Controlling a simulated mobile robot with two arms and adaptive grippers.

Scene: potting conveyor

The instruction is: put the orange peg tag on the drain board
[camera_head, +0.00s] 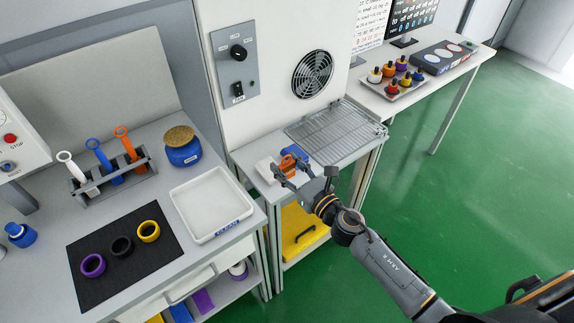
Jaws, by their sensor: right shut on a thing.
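The orange peg tag (288,161) is between the fingers of my right gripper (284,174), which is shut on it. The fingers hide part of the tag. The gripper is over the front left of the small side table, near a blue item (297,152) and a white item (264,169). I cannot tell whether the tag touches anything below it. The drain board (345,128), a metal wire rack in a tray, lies to the right of and behind the gripper. My left gripper is not in view.
The drain board looks empty. A white tray (181,209), a dark mat (84,275) with three rings and a rack (108,190) of ring-handled tools are on the left bench. A control panel with a fan (313,74) rises behind the side table. Several bottles (389,70) stand farther right.

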